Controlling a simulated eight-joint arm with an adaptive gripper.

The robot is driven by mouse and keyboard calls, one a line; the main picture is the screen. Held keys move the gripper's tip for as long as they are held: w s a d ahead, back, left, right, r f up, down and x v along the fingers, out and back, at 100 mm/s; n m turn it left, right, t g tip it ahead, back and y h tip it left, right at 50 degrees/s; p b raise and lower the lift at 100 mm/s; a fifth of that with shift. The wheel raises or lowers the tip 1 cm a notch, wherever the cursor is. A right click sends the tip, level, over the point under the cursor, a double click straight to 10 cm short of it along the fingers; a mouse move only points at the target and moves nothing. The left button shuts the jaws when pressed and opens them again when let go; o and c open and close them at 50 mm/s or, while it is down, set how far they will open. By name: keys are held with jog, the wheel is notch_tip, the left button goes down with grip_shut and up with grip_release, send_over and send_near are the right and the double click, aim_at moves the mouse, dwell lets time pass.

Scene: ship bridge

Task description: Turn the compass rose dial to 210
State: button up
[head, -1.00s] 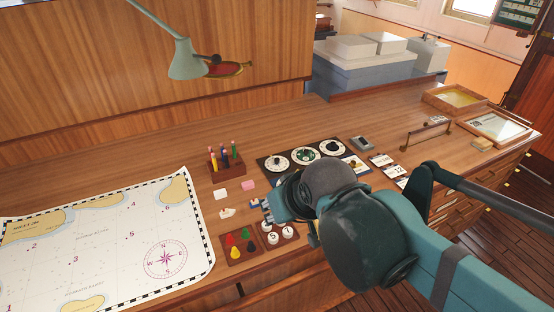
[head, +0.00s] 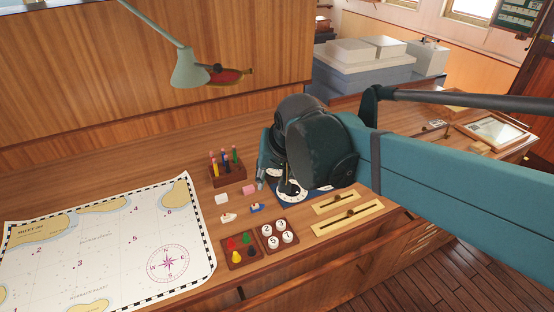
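A dial board (head: 318,191) lies on the desk, mostly hidden under my arm. A white round dial (head: 291,197) with dark marks shows at its near left edge, partly covered by dark parts above it. I cannot tell whether this is the compass rose dial or read its setting. My gripper (head: 275,185) points down at this dial from above. Its fingers are partly hidden by my wrist, so their opening and any contact with the dial are unclear. The other dials are hidden.
A chart (head: 120,240) with a printed compass lies at left. A pencil holder (head: 228,174), small blocks, a tray of coloured pegs (head: 239,250), a tray of white numbered pieces (head: 279,236) and brass slider plates (head: 347,215) surround the board. A lamp (head: 188,68) hangs above.

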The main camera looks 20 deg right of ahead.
jog(key=w+d+f+m+g+p, duration=0.25)
jog(key=w+d+m, duration=0.3)
jog(key=w, duration=0.55)
jog(key=w+d+f+m+g+p, duration=0.1)
jog(key=w+d+f+m+p, duration=0.4)
jog(key=w, duration=0.6)
jog(key=shift+w+d+f+m+g, duration=0.3)
jog(key=shift+w+d+f+m, duration=0.35)
jog(key=shift+w+f+m, duration=0.35)
jog(key=shift+w+d+f+m+g, duration=0.35)
jog(key=shift+w+d+f+m, duration=0.3)
jog(key=shift+w, duration=0.55)
jog(key=shift+w+d+f+m+g, duration=0.3)
jog(key=shift+w+d+f+m, duration=0.4)
jog(key=shift+w+f, duration=0.35)
jog(key=shift+f+p, duration=0.5)
jog(key=shift+f, duration=3.35)
jog(key=c, duration=0.9)
